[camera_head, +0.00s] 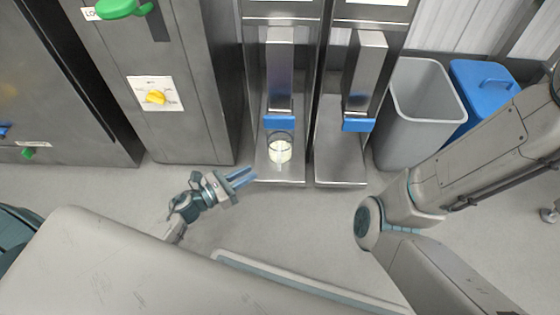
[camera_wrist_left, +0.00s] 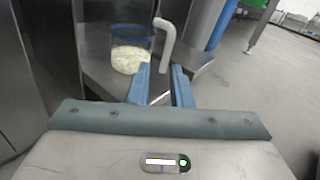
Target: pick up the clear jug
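The clear jug (camera_head: 279,152) stands upright on the metal base under the left dispenser spout, with white rice inside. In the left wrist view the jug (camera_wrist_left: 130,52) shows its pale handle on the right side. My left gripper (camera_head: 252,174) is open and empty, with its two blue fingers apart, just left of and in front of the jug.
A second dispenser with a blue-lipped spout (camera_head: 357,124) stands right of the jug, its base (camera_head: 340,165) empty. A grey bin (camera_head: 420,105) and a blue bin (camera_head: 485,85) stand further right. Floor in front is clear.

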